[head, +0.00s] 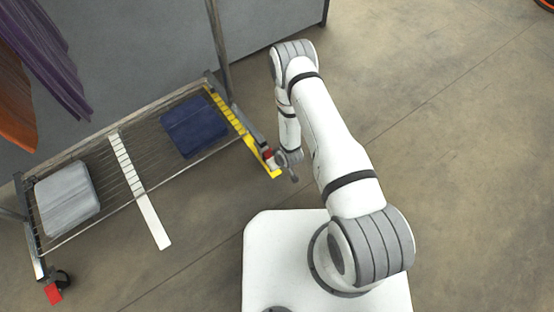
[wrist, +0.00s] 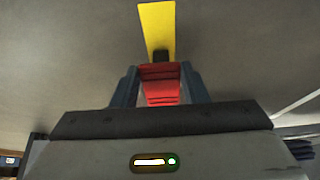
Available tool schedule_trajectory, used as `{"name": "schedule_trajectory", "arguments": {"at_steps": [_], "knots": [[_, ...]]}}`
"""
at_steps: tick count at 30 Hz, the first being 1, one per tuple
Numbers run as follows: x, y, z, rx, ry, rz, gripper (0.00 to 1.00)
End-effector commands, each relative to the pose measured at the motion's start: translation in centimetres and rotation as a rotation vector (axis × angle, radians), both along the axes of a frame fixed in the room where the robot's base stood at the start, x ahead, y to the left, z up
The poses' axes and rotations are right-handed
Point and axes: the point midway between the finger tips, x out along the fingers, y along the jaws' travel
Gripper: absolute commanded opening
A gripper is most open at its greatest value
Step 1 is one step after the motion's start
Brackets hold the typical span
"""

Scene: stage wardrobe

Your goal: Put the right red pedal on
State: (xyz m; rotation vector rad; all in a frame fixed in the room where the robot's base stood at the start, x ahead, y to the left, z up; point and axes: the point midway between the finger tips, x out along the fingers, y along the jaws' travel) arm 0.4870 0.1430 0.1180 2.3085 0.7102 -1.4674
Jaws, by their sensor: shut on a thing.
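The right red pedal (wrist: 162,92) is between the two dark blue-grey fingers of my gripper (wrist: 159,76) in the wrist view. The fingers are shut on its sides. In the head view only a small patch of red shows at my gripper (head: 272,160), by the rack's near right corner. A dark block joins the pedal's far end in the wrist view. I cannot tell the pedal's tilt. The left red pedal (head: 53,293) sticks out at the rack's near left corner, beside a black caster (head: 62,277).
The wheeled rack (head: 88,227) has a wire shelf holding a grey folded cloth (head: 67,200) and a navy one (head: 194,127). A yellow strip (head: 229,115) edges its right end; a white strip (head: 140,190) crosses the shelf. Purple and orange garments hang upper left. Floor right of my arm is clear.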

Motion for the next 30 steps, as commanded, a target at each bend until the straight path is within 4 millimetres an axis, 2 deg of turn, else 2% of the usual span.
{"name": "schedule_trajectory", "arguments": {"at_steps": [9,21,22,30], "knots": [[0.25,-0.24,-0.27,0.051,-0.083,-0.01,0.17],[0.29,-0.19,-0.19,0.056,-0.091,-0.009,0.17],[0.3,-0.18,-0.19,0.056,-0.091,-0.009,0.41],[0.09,-0.09,-0.22,0.056,-0.088,-0.005,0.62]]}}
